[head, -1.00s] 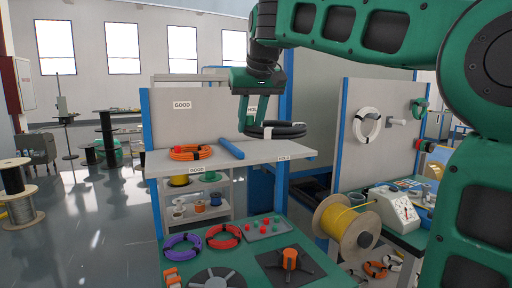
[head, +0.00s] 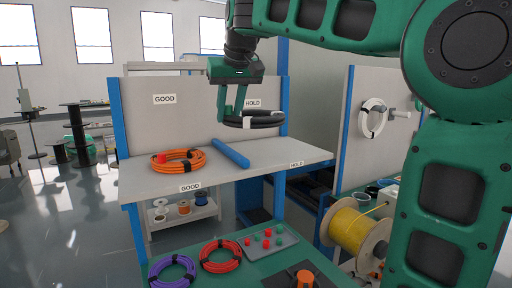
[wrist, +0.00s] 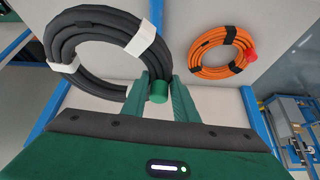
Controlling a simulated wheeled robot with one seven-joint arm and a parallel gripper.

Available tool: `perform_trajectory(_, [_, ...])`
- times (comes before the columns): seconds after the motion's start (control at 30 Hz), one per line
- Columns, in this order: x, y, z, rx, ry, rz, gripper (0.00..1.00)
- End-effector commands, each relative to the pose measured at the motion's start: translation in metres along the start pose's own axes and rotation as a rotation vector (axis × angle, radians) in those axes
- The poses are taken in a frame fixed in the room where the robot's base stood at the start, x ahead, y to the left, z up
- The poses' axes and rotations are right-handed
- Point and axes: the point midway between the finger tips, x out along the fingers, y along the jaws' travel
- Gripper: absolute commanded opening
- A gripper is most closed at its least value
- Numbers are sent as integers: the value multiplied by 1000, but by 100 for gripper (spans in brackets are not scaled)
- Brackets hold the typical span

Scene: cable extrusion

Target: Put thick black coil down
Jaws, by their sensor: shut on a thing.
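The thick black coil (head: 262,119) has white ties and hangs level in my gripper (head: 232,118), above the right part of the grey shelf (head: 290,152). In the wrist view the coil (wrist: 68,38) fills the upper left, and my gripper (wrist: 158,90) is shut on its near side. A green cylinder (wrist: 158,92) shows between the fingers. A gap seems to lie between coil and shelf. A HOLD sign (head: 253,103) is on the panel behind the coil, and another HOLD label (head: 296,164) is on the shelf's front edge.
A blue bar (head: 231,154) divides the shelf. Left of it lies an orange coil (head: 180,160) with a red piece, near the GOOD label (head: 190,188). The shelf right of the bar is clear. Purple (head: 172,271) and red (head: 220,256) coils lie on the green bench below.

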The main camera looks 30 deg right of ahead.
Motion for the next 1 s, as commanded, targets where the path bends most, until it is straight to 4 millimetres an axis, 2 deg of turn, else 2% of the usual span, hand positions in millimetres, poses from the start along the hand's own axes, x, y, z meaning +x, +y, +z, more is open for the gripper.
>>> perform_trajectory(0.4, [64,63,-15,1,-3,1,0])
perform_trajectory(0.53, [78,76,-19,-1,-2,-1,0])
perform_trajectory(0.77, [90,84,-20,-3,-1,-3,0])
perform_trajectory(1.0, [117,84,-4,-3,-3,-3,0])
